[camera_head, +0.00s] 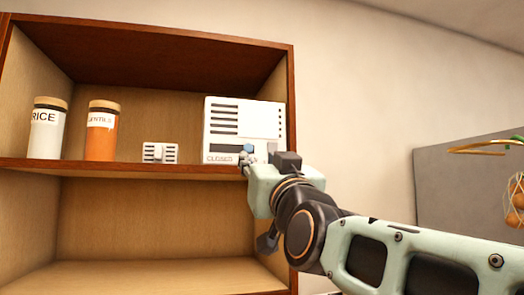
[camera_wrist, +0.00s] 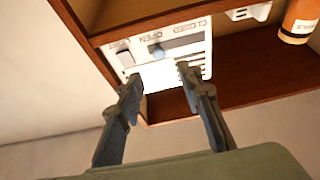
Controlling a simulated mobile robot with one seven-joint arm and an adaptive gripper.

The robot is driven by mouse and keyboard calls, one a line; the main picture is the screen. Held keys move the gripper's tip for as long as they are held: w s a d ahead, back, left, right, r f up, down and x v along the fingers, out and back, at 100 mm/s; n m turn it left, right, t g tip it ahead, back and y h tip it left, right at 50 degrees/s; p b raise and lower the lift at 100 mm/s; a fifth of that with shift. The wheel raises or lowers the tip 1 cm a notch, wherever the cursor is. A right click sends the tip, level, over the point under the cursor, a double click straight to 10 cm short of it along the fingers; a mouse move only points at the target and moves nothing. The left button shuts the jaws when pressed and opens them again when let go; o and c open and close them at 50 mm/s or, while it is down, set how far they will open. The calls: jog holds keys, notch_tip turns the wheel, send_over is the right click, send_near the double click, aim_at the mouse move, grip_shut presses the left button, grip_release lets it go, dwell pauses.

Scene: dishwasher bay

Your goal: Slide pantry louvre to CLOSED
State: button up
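The white pantry louvre (camera_head: 243,108) stands at the right end of the shelf, with dark slots in its face. Its blue knob (camera_head: 249,148) sits in a dark track near the bottom, right of the word CLOSED. In the wrist view the picture is turned over, and the knob (camera_wrist: 157,51) is by the word OPEN, away from CLOSED. My gripper (camera_wrist: 158,78) is open and empty, its two fingers apart in front of the louvre. The knob shows beyond the fingertips, not gripped. In the head view my gripper (camera_head: 248,163) covers the louvre's lower right corner.
A RICE jar (camera_head: 46,135), an orange jar (camera_head: 101,140) and a small white vented block (camera_head: 160,153) stand left of the louvre. The wooden shelf edge (camera_head: 150,167) runs just below it. The cabinet's right side wall (camera_head: 291,100) is close to the louvre.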

aim_at(249, 147)
jog(key=p+x, duration=0.4)
jog(key=x, duration=0.6)
jog(key=shift+w+r, duration=0.15)
jog(key=shift+w, duration=0.15)
grip_shut()
